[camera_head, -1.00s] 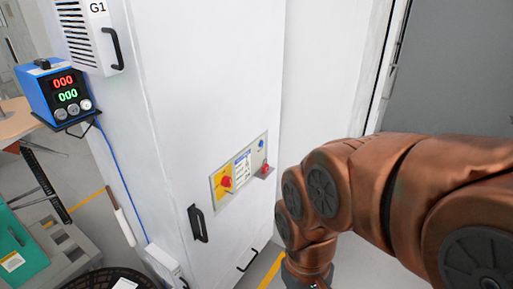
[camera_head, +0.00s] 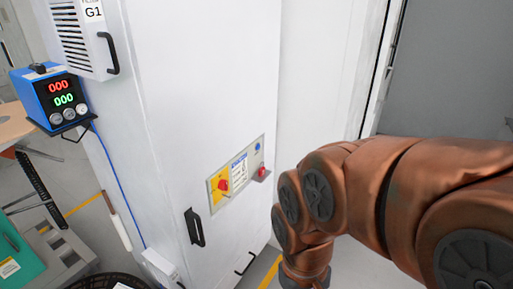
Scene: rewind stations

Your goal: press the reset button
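A control panel (camera_head: 237,172) is set in the front of the white cabinet (camera_head: 205,100). On it are a red rotary switch on a yellow plate (camera_head: 221,186), a white label (camera_head: 239,170), a small blue button (camera_head: 257,147) and a red button (camera_head: 262,171) at the lower right. I cannot read which one is marked reset. My copper-coloured arm reaches in from the right and bends down, its wrist to the right of and below the panel, apart from it. My gripper is below the picture's edge and does not show.
A blue box with red and green displays (camera_head: 57,96) sits on a bracket at the left. Black handles (camera_head: 194,227) stick out from the cabinet front. A teal case (camera_head: 14,262) and a black basket (camera_head: 105,282) are at the lower left.

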